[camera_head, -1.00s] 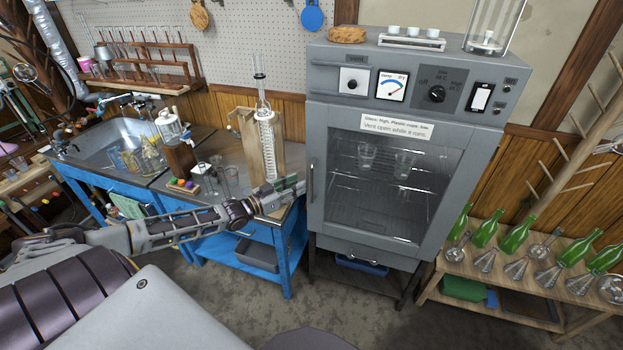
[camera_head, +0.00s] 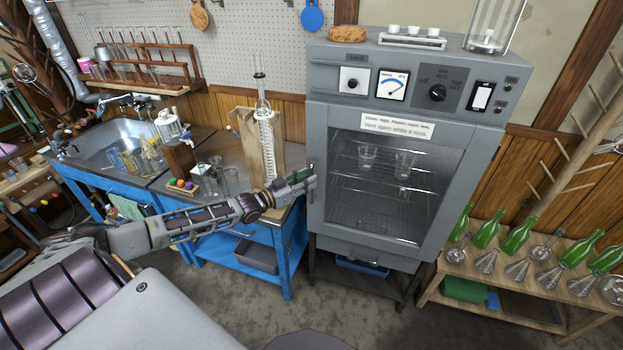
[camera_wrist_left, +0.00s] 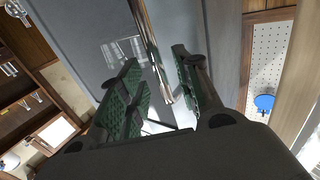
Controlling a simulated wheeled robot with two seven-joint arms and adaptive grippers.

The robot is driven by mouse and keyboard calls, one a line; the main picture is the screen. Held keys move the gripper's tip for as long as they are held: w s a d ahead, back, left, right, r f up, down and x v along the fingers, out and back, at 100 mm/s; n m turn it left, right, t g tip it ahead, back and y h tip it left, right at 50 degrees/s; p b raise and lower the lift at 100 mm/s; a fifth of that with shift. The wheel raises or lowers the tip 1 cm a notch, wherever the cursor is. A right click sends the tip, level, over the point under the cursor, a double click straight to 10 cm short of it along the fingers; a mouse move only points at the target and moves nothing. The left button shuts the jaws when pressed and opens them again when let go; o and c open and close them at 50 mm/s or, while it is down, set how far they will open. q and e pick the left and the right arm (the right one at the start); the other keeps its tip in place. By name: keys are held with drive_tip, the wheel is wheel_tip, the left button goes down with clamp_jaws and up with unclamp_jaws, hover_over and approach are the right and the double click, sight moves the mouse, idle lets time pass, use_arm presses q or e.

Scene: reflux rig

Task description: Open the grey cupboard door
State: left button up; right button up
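The grey cupboard (camera_head: 318,235) has a glass-fronted door (camera_head: 385,210), which is shut. Its upright bar handle (camera_head: 314,165) is on the door's left edge. In the left wrist view the handle (camera_wrist_left: 152,45) is a shiny metal bar running between the two green-padded fingers. My left gripper (camera_head: 309,178) is at the handle's height and partly covers its lower part in the head view. In the wrist view my left gripper (camera_wrist_left: 160,75) is open, with a gap to the bar on both sides. My right gripper is not in view.
A blue-framed bench (camera_head: 285,255) with glassware and a wooden stand (camera_head: 285,135) is left of the cupboard, beside my left arm. A low wooden bench (camera_head: 480,287) with green bottles and flasks stands to the right. The floor in front of the cupboard looks clear.

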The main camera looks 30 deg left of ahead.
use_arm(q)
drive_tip(key=shift+x, duration=1.25)
clamp_jaws()
